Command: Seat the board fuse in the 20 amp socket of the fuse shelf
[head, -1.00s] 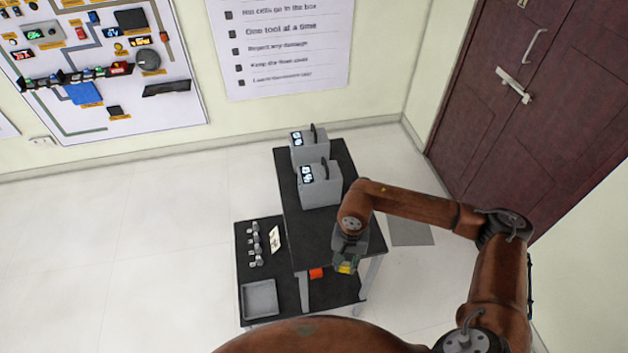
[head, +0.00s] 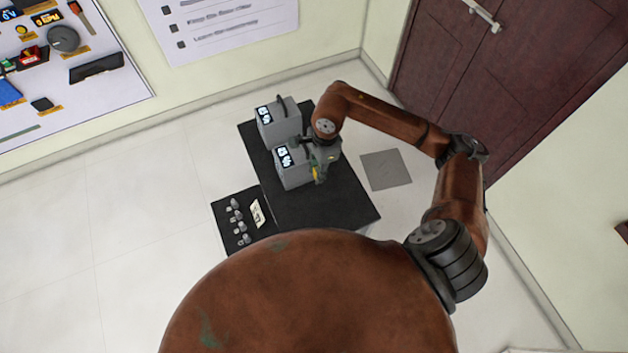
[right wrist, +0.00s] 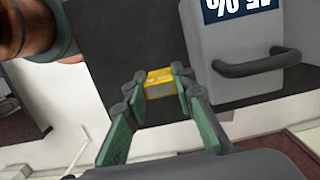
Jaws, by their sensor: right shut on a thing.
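My right gripper (head: 317,178) is shut on a small yellow block, which looks like the board fuse (right wrist: 160,76). In the right wrist view both green fingertips (right wrist: 154,86) clasp its sides. The gripper is over the black table, just right of the near grey box. On the wall board at the upper left, a dark strip (head: 14,70) with small coloured blocks is cut by the frame edge. It may be the fuse shelf; no 20 amp mark is readable. My left gripper is out of view.
The black table (head: 325,213) bears a near grey box (head: 293,178) and a far grey box (head: 285,120), both with displays and handles. A lower black surface (head: 222,204) holds several small metallic pieces and a white card (head: 257,213). Floor to the left is clear.

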